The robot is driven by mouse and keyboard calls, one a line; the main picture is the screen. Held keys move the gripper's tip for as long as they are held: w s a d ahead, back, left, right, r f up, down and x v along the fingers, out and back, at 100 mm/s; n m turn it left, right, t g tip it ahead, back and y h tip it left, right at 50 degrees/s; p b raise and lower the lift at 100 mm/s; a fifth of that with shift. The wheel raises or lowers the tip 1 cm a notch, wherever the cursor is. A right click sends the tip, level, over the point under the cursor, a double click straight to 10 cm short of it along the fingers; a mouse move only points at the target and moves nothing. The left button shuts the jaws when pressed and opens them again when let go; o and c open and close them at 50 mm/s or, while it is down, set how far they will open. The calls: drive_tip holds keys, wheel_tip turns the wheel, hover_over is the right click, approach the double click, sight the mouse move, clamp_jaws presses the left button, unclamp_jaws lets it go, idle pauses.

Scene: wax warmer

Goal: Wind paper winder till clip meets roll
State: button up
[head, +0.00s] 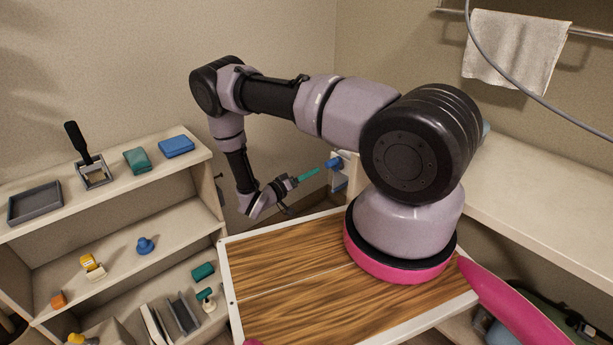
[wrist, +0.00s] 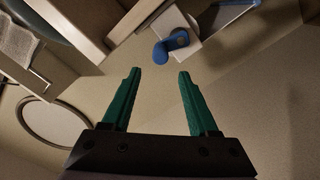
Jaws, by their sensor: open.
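A blue crank-like knob (head: 334,163), likely part of the paper winder, sticks out from a white block at the end of the right counter. In the wrist view the blue knob (wrist: 172,47) stands in front of the white block (wrist: 186,50), beyond my fingertips and near the middle. My gripper (head: 309,174) has teal fingers and points right towards the knob; it also shows in the wrist view (wrist: 159,74), open with nothing between the fingers. A gap separates the fingertips from the knob. I cannot make out the clip or the roll.
A shelf unit (head: 190,214) with several small objects stands on the left. The right counter (head: 545,180) is mostly clear. A white towel (head: 517,48) hangs on the wall.

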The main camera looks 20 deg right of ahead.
sight(326, 165)
drive_tip(key=shift+x, duration=3.75)
drive_tip(key=shift+d, duration=0.35)
drive_tip(key=shift+w+a, duration=0.1)
clamp_jaws()
